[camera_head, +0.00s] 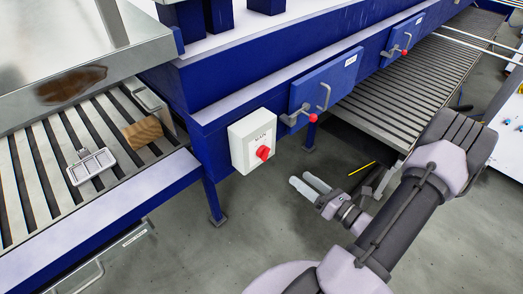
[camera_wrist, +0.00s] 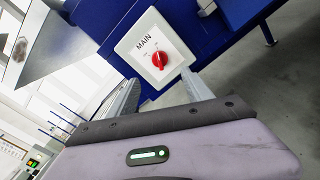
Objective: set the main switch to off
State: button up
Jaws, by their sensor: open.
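The main switch is a white box (camera_head: 245,135) marked MAIN with a red rotary knob (camera_head: 263,153), mounted on the blue frame. In the wrist view the white plate (camera_wrist: 138,42) looks tilted, and the red knob (camera_wrist: 159,60) shows in front of and between my fingers. The small marks beside the knob are too small to read, so I cannot tell its setting. My gripper (camera_head: 304,181) is open and empty, below and to the right of the box in the head view, apart from it. Its two fingers also show in the wrist view (camera_wrist: 160,84).
Blue panels (camera_head: 325,82) with handles and red-tipped levers (camera_head: 314,117) are right of the switch. A slatted conveyor (camera_head: 425,75) lies further right. At left, a slatted bed holds a wooden block (camera_head: 143,132) and a metal tray (camera_head: 91,166). Floor below the switch is clear.

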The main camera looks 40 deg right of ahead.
aim_at(268, 154)
jog(key=w, duration=0.4)
jog(key=w+a+b, duration=0.1)
jog(key=w, duration=0.9)
jog(key=shift+w+a+b, duration=0.15)
jog(key=shift+w+b, duration=0.1)
jog(key=shift+b, duration=0.05)
jog(key=shift+c, duration=0.2)
